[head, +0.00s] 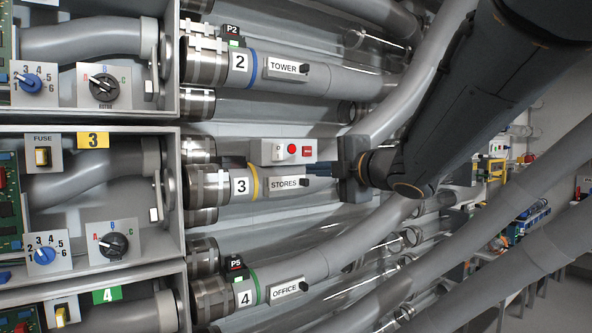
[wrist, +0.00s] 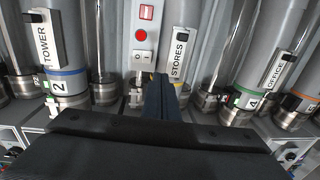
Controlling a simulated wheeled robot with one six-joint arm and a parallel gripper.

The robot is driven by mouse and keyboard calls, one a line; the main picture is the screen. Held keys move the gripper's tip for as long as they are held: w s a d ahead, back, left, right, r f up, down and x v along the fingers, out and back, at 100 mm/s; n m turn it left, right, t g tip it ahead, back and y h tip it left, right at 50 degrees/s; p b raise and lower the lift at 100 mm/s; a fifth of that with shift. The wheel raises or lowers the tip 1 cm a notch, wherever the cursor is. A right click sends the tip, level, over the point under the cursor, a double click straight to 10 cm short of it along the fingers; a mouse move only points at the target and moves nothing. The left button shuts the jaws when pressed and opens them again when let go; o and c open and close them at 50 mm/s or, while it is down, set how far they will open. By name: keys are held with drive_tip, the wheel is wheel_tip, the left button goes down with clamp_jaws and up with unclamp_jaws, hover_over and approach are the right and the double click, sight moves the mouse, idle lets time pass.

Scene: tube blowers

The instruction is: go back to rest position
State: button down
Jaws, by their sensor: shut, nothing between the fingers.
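My gripper (head: 311,170) is shut and empty, its dark fingers pointing left. In the head view its tips are just below the right end of a grey switch box (head: 268,151) with a red button (head: 292,149) and a white rocker. The STORES label (head: 284,184) on tube 3 is just below the fingers. In the wrist view the shut fingers (wrist: 159,82) lie between the switch box (wrist: 143,18) and the STORES label (wrist: 179,55). I cannot tell whether the tips touch anything. They hide part of tube 3 there.
The TOWER tube (head: 330,77) runs above and the OFFICE tube (head: 345,258) below. Open cabinets with dials, such as the black dial (head: 114,245), stand at the left. Large grey pipes (head: 530,250) cross the lower right. Shelves with small items (head: 528,217) are further back.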

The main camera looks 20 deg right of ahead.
idle(0.3)
drive_tip(key=s+d+f+m+g+h, duration=0.1)
drive_tip(key=f+m+g+h, duration=0.1)
drive_tip(key=f+m, duration=0.45)
drive_tip(key=s+d+f+m+g+h, duration=0.1)
drive_tip(key=s+f+m+g+h, duration=0.15)
drive_tip(key=f, duration=0.75)
drive_tip(key=d+f+m+g+h, duration=0.1)
drive_tip(key=f+m+g+h, duration=0.1)
drive_tip(key=f+m, duration=0.5)
drive_tip(key=s+a+f+m+g, duration=0.2)
drive_tip(key=s+a+f+g, duration=0.1)
drive_tip(key=s+f, duration=0.5)
drive_tip(key=s+a+f+m+g+y, duration=0.1)
drive_tip(key=s+a+f+m+g, duration=0.2)
drive_tip(key=s+f+g, duration=0.3)
drive_tip(key=s+a+f, duration=0.1)
drive_tip(key=s+f, duration=0.2)
drive_tip(key=s, duration=0.3)
drive_tip(key=shift+m, duration=0.3)
